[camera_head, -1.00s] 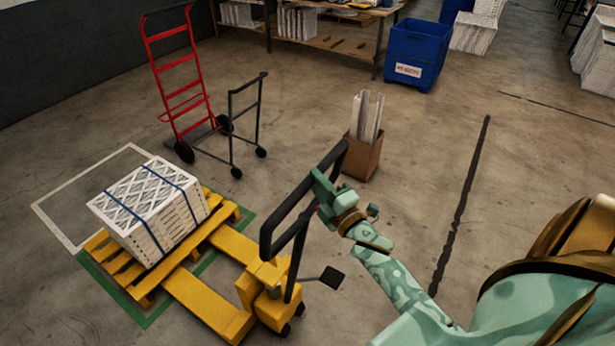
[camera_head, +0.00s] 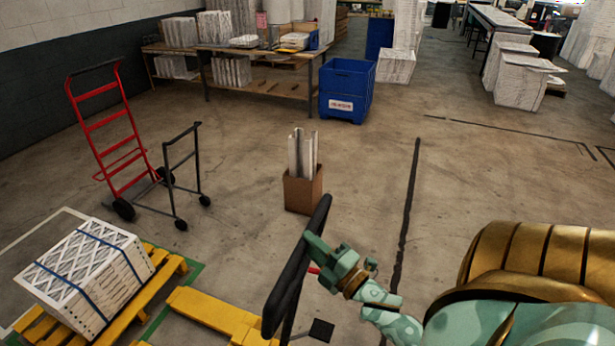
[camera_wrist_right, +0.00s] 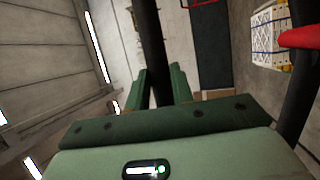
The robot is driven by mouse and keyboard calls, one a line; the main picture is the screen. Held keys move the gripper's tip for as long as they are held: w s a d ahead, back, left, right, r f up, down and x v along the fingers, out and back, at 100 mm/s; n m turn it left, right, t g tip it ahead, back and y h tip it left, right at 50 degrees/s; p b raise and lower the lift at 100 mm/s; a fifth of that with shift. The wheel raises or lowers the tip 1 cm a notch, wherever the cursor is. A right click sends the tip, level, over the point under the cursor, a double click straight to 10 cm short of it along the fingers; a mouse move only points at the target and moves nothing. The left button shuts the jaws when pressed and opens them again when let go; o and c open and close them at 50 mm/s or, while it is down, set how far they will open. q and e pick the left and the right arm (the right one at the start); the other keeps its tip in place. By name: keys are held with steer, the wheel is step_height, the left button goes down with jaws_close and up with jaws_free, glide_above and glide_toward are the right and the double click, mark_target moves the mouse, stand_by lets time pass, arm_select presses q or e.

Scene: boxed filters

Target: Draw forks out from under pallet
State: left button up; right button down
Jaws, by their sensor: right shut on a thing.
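My right gripper (camera_head: 318,252) is shut on the black handle (camera_head: 288,285) of the yellow pallet jack. In the right wrist view, the black bar (camera_wrist_right: 152,50) runs between its two green fingers (camera_wrist_right: 163,90). The far yellow fork (camera_head: 215,312) shows its end on the floor, with a strip of floor between it and the yellow pallet (camera_head: 165,275). The near fork is almost wholly cut off by the bottom edge. The pallet carries a strapped stack of white filters (camera_head: 85,265), also seen in the right wrist view (camera_wrist_right: 270,38). My left gripper is out of view.
A brown carton (camera_head: 303,190) of upright white pieces stands beyond the handle. A red hand truck (camera_head: 105,140) and a dark cart (camera_head: 183,170) stand behind the pallet. A blue bin (camera_head: 346,90) is by the workbench (camera_head: 235,85). Floor right of the carton is open.

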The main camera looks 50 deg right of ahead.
steer(key=shift+w+d+r, duration=0.1)
steer(key=shift+d+r, duration=0.05)
steer(key=shift+r, duration=0.35)
steer(key=c, duration=1.3)
jaws_free()
steer(key=shift+o, duration=0.5)
steer(key=shift+f, duration=0.2)
steer(key=shift+f, duration=0.1)
steer(key=s+f+b, duration=0.2)
steer(key=s+b, duration=0.1)
steer(key=s, duration=1.3)
steer(key=shift+s+f+b, duration=0.15)
steer(key=shift+f+b, duration=0.2)
steer(key=shift+f, duration=0.05)
